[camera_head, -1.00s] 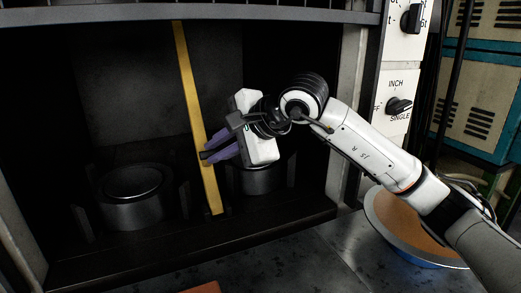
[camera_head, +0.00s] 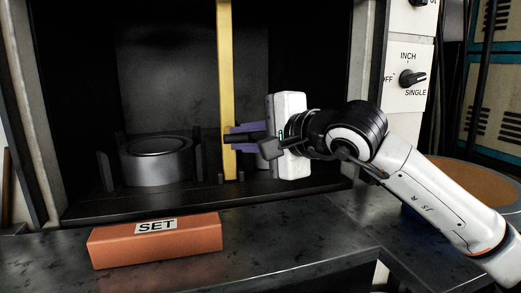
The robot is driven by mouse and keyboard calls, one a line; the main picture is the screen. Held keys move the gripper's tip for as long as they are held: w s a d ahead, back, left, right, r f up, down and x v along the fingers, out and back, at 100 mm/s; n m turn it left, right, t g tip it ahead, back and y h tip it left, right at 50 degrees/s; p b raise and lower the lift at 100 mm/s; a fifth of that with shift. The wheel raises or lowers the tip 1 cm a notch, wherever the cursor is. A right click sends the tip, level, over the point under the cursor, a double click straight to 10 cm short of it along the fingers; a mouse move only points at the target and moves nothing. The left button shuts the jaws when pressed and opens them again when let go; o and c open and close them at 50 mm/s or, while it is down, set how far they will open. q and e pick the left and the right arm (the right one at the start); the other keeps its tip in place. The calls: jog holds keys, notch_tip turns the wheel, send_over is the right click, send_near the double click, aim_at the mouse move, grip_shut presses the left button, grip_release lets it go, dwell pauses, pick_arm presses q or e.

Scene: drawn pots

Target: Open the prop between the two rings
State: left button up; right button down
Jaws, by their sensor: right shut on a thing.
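The prop (camera_head: 227,60) is a long yellow bar standing upright in the dark press opening, its foot on the press floor between the ring places. My right gripper (camera_head: 229,139), with purple fingers, reaches in from the right and is shut on the prop at about its lower middle. The left ring (camera_head: 156,160) is a thick dark metal ring on the press floor, left of the prop. The right ring is hidden behind my gripper and wrist. My left gripper is not in view.
An orange block (camera_head: 155,241) marked SET lies on the metal table (camera_head: 290,245) in front of the press. A control panel (camera_head: 409,75) with knobs stands at the right. A brown-topped round bowl (camera_head: 480,185) is partly behind my arm.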

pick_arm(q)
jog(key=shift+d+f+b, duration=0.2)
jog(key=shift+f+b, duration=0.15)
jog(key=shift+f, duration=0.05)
pick_arm(e)
jog(key=f, duration=0.2)
jog(key=shift+s+f, duration=0.2)
jog(key=shift+f, duration=0.2)
jog(key=c, duration=1.7)
grip_release()
jog(key=shift+d+f, duration=0.1)
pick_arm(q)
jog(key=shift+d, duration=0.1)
pick_arm(e)
jog(key=shift+g, duration=0.3)
jog(key=shift+s, duration=0.1)
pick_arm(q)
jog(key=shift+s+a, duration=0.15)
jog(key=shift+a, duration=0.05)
pick_arm(e)
jog(key=shift+r+v, duration=0.2)
jog(key=shift+v, duration=2.45)
jog(key=shift+r+v, duration=0.25)
jog(key=shift+v, duration=2.45)
